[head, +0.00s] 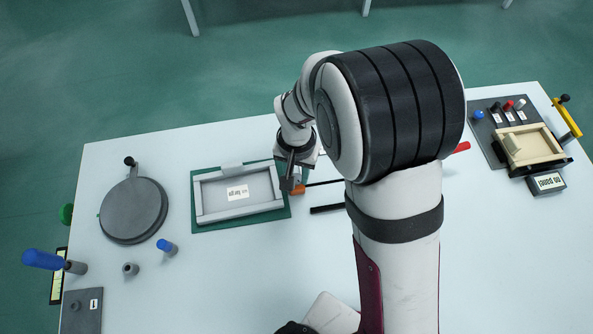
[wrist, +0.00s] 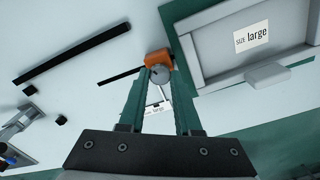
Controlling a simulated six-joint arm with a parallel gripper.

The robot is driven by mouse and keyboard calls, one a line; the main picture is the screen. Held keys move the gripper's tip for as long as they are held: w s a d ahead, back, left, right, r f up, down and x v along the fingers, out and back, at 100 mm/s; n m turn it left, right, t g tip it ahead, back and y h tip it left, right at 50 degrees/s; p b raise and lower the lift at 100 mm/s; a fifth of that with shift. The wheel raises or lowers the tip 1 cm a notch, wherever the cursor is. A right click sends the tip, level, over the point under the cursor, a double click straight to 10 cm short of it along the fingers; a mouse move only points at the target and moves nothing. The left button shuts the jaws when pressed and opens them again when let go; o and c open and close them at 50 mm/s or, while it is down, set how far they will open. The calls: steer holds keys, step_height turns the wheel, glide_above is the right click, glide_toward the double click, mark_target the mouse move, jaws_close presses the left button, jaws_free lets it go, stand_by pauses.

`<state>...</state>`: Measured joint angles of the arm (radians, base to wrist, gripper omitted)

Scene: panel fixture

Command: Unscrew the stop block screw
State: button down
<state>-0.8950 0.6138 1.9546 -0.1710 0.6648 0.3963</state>
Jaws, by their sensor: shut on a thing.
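The orange stop block (head: 299,189) sits at the right edge of the green-based grey frame (head: 238,212) in the head view. The stop block also shows in the wrist view (wrist: 153,58), at the fingertips. A round grey screw head (wrist: 160,75) is at its near side. My gripper (wrist: 160,82) is shut on the screw, with the fingertips on either side of its head. In the head view my gripper (head: 290,184) is beside the block and partly covers it. The screw's shaft is hidden, so I cannot tell how far it is in.
A black bar (wrist: 72,54) lies beside the block, and a thin dark rod runs near it. A round grey disc (head: 134,210) and blue-handled pieces are at left. A tan tray (head: 530,146) with coloured knobs is at far right.

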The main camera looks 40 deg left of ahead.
steer(key=n, duration=0.4)
steer(key=shift+n, duration=0.3)
steer(key=n, duration=0.3)
steer(key=shift+n, duration=0.3)
steer(key=n, duration=0.3)
steer(key=shift+n, duration=2.4)
steer(key=c, duration=0.6)
jaws_free()
steer(key=shift+r, duration=0.1)
